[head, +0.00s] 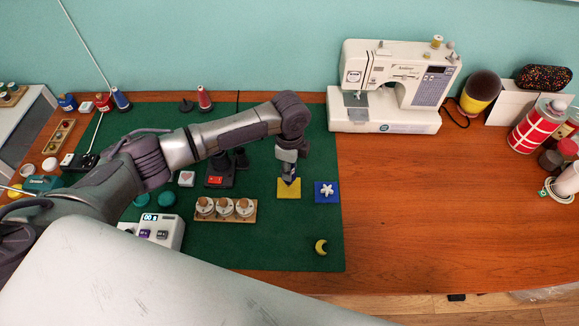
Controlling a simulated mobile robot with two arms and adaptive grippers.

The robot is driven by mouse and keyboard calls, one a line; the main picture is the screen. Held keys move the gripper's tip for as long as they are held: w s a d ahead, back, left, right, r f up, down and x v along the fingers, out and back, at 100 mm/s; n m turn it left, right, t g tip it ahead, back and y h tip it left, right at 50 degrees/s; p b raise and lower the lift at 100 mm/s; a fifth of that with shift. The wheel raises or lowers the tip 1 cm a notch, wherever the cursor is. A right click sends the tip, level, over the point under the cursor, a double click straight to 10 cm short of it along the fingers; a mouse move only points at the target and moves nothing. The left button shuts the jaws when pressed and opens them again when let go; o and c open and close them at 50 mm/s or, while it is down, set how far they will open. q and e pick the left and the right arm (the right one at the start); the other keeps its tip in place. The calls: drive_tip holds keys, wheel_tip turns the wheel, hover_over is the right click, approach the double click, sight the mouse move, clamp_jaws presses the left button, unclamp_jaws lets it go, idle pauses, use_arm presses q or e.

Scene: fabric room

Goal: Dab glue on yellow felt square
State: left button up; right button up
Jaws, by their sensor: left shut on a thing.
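The yellow felt square (287,193) lies flat on the green mat (285,238), right of centre on it. My left gripper (289,176) points down directly over the square's upper part. It is shut on a small dark thing, mostly hidden by the fingers, so I cannot tell what it is or whether it touches the felt. A blue square (319,198) with a white star-like shape (327,189) on it lies just right of the yellow one. A yellow crescent (320,246) lies below them on the mat. No glue is visible on the yellow square. My right gripper is out of view.
A wooden holder (225,217) with several white-topped jars stands left of the square. A white box with a display (161,230) is further left. A sewing machine (394,85) stands at the back.

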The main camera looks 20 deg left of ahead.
use_arm(q)
drive_tip(key=shift+f, duration=0.2)
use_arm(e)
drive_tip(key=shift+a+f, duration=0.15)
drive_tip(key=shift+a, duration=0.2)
use_arm(q)
drive_tip(key=shift+f, duration=0.2)
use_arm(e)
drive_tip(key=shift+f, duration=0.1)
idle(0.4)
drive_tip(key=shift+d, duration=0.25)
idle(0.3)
use_arm(q)
wheel_tip(320, 180, up, 6)
drive_tip(key=p, duration=0.6)
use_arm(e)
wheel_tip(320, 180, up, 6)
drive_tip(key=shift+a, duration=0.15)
